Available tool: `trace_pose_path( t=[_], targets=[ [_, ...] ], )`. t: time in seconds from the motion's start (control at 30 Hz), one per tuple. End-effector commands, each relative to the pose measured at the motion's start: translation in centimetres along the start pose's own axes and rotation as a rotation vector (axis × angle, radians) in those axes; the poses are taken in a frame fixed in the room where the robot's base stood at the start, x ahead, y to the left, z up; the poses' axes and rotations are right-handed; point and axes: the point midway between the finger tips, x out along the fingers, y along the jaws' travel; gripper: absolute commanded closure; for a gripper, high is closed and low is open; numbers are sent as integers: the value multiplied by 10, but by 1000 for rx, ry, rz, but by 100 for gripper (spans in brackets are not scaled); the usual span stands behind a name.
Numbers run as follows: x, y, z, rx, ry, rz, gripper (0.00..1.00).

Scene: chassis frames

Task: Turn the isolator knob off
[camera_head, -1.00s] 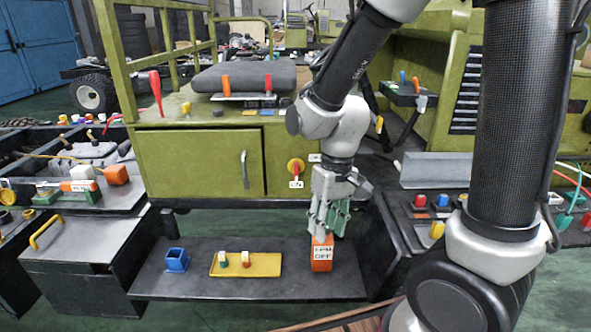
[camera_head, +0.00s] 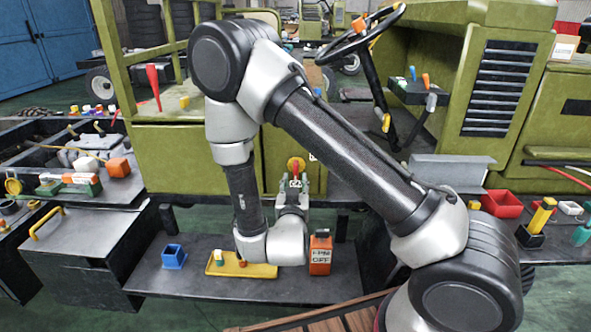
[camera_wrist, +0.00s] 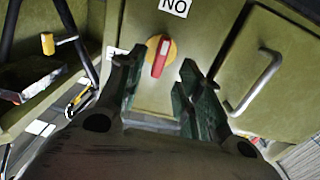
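The isolator knob is a red lever on a yellow disc. It shows on the green cabinet front in the head view (camera_head: 295,167) and in the wrist view (camera_wrist: 160,58). In the wrist view its lever stands nearly upright with a slight tilt, and a white label reading "NO" (camera_wrist: 175,7) is above it. My gripper (camera_wrist: 162,76) is open and empty, its green-padded fingers to either side of the knob with a gap; contact is not visible. In the head view my gripper (camera_head: 296,187) is just below the knob, partly hidden by my wrist.
An orange block (camera_head: 320,256) with a label stands on the dark shelf (camera_head: 210,290). A yellow tray (camera_head: 221,268) and a blue holder (camera_head: 173,257) are left of it. A metal door handle (camera_wrist: 258,82) sticks out right of the knob in the wrist view.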

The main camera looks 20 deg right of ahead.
Motion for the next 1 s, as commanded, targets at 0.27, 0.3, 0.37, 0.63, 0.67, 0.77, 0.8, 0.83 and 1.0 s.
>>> trace_pose_path(
  t=[0.27, 0.3, 0.37, 0.63, 0.67, 0.77, 0.8, 0.83, 1.0],
  targets=[
    [35, 0, -7, 7, 25, 1, 64],
    [42, 0, -7, 8, 24, 0, 64],
    [52, 0, -7, 7, 23, 0, 64],
    [77, -1, -7, 5, 22, -4, 64],
    [78, -1, -7, 5, 22, -4, 64],
    [78, -1, -7, 5, 21, -5, 64],
    [78, -1, -7, 5, 21, -5, 64],
    [78, -1, -7, 5, 21, -5, 64],
    [78, -1, -7, 5, 21, -5, 86]
  ],
)
